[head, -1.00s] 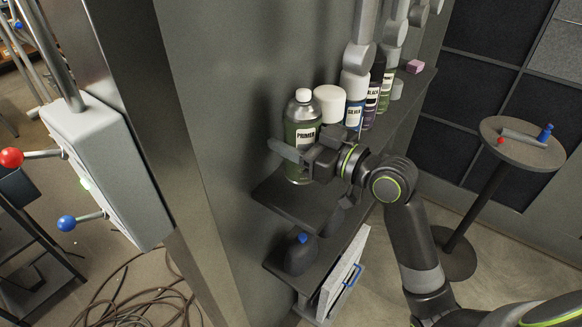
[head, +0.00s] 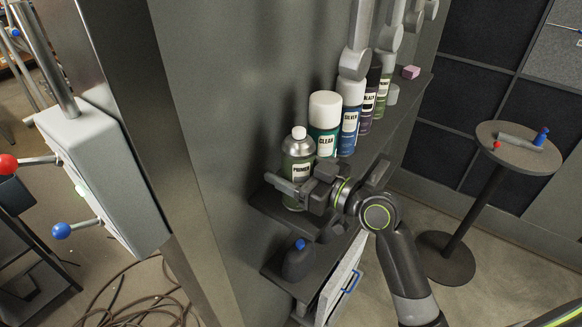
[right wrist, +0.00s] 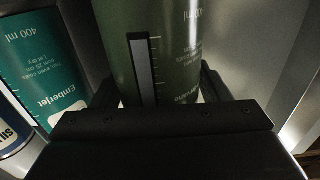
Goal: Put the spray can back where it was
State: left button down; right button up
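The green spray can labelled PRIMER (head: 298,168), with a white cap and silver shoulder, stands upright at the near end of the shelf row in the head view. Its base is at or just above the dark shelf (head: 268,204); the exact contact is hard to tell. My right gripper (head: 296,190) has its fingers around the can's lower body and appears shut on it. In the right wrist view the green can (right wrist: 150,50) fills the space between the two dark fingers. My left gripper is not in view.
The CLEAR can (head: 325,115) stands just beyond the primer can, followed by the SILVER can (head: 348,120), the BLACK can (head: 368,100) and others. A dark bottle (head: 298,262) sits on the lower shelf. A round table (head: 505,155) stands at right.

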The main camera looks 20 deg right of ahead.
jog(key=shift+o, duration=1)
jog(key=shift+r, duration=0.15)
jog(key=b+v, duration=0.2)
jog(key=v, duration=1)
